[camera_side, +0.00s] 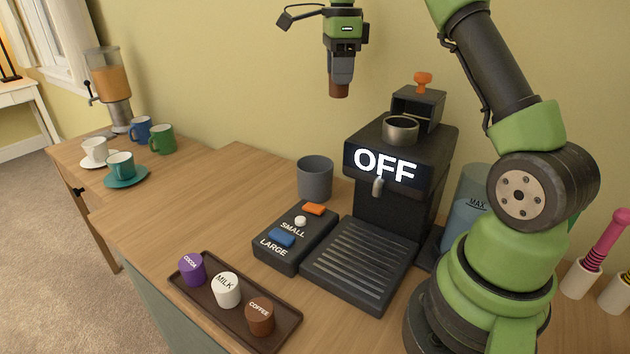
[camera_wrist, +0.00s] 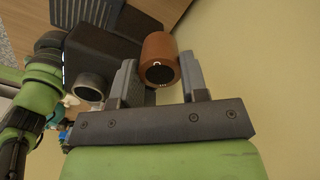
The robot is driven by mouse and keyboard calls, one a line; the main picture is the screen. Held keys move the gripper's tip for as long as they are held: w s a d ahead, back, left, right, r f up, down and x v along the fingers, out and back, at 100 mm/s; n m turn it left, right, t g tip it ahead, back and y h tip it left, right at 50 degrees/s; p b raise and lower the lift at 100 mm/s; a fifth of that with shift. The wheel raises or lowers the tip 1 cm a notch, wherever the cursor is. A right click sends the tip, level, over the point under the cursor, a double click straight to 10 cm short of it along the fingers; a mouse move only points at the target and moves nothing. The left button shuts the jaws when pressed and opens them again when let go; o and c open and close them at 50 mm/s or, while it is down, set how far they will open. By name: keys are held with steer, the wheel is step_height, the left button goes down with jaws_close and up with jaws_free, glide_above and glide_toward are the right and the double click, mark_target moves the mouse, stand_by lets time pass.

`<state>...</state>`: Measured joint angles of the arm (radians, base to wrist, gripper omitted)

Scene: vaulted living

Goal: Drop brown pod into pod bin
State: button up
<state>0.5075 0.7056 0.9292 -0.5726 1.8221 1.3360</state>
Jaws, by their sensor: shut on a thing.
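My gripper (camera_side: 341,72) is shut on a brown pod (camera_side: 339,90) and holds it high in the air, left of the coffee machine's top. In the wrist view the brown pod (camera_wrist: 158,50) sits between the two fingers, its dark, open-looking end facing the camera. A grey round open container (camera_side: 314,178), which looks like the pod bin, stands on the counter below the gripper and slightly left in the side view. Its inside is dark and its bottom is hidden. The bin cannot be made out in the wrist view.
The coffee machine (camera_side: 375,200) reads OFF; its lid (camera_side: 417,105) is raised behind a round metal holder (camera_side: 400,129). A button box (camera_side: 290,240) stands before the bin. A tray (camera_side: 213,318) holds purple, white and brown pods. Cups (camera_side: 120,166) and a dispenser stand left.

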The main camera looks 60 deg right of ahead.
steer(key=w+f, duration=0.5)
steer(key=f, duration=0.7)
steer(key=shift+d+f, duration=0.4)
steer(key=shift+d, duration=0.05)
steer(key=o, duration=1)
steer(key=shift+c, duration=0.2)
step_height(320, 180, up, 8)
steer(key=shift+f, duration=0.25)
